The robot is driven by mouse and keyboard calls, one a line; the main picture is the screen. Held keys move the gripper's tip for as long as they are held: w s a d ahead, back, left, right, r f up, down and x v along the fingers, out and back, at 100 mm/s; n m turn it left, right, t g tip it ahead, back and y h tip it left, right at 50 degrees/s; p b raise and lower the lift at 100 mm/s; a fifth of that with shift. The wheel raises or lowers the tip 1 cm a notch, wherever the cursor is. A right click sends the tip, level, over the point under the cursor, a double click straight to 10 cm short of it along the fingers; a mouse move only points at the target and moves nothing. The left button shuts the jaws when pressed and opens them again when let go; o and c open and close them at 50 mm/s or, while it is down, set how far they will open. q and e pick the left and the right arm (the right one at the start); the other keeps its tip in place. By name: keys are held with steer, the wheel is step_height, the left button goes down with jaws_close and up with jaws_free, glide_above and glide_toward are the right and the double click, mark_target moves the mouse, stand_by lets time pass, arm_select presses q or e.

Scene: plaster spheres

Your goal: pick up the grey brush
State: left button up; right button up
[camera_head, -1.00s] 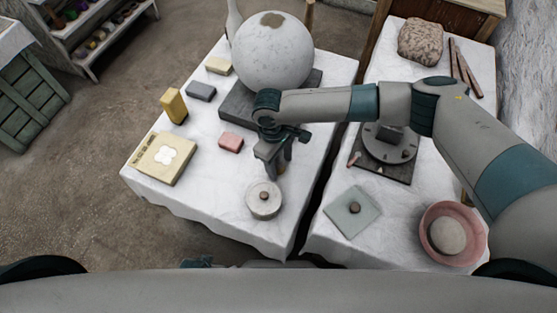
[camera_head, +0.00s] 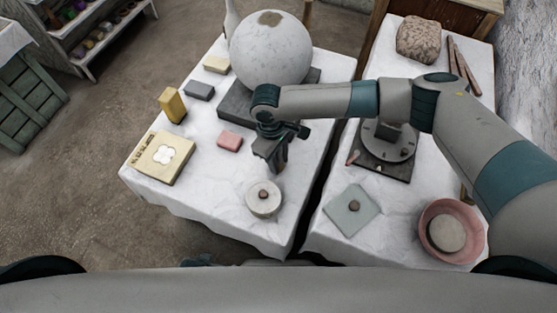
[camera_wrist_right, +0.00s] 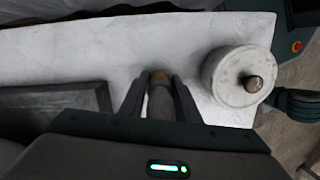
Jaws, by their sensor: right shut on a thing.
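My right gripper (camera_head: 274,165) points down over the left table, between the pink block and the lidded white pot. In the right wrist view the gripper (camera_wrist_right: 160,88) is shut on the grey brush (camera_wrist_right: 160,106). The brush shows as a grey round shaft with a brownish end between the two fingers. Most of it is hidden by the fingers, and in the head view I cannot make it out clearly. Whether it touches the table I cannot tell. My left gripper is not in view.
Close by are the white pot (camera_head: 264,198), a pink block (camera_head: 230,141) and a large plaster sphere (camera_head: 270,50) on a dark slab (camera_head: 236,104). A dark gap separates the right table, which holds a turntable (camera_head: 388,142) and a pink bowl (camera_head: 452,254).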

mark_target(280, 159)
steer(key=r, duration=0.3)
steer(key=shift+s+d+r, duration=0.1)
steer(key=shift+s+r, duration=0.15)
steer(key=shift+s, duration=0.1)
steer(key=s+d+r, duration=0.3)
steer(key=s+r, duration=0.3)
steer(key=s, duration=0.4)
steer(key=shift+s+r, duration=0.2)
steer(key=shift+r, duration=0.05)
steer(key=shift+d, duration=0.1)
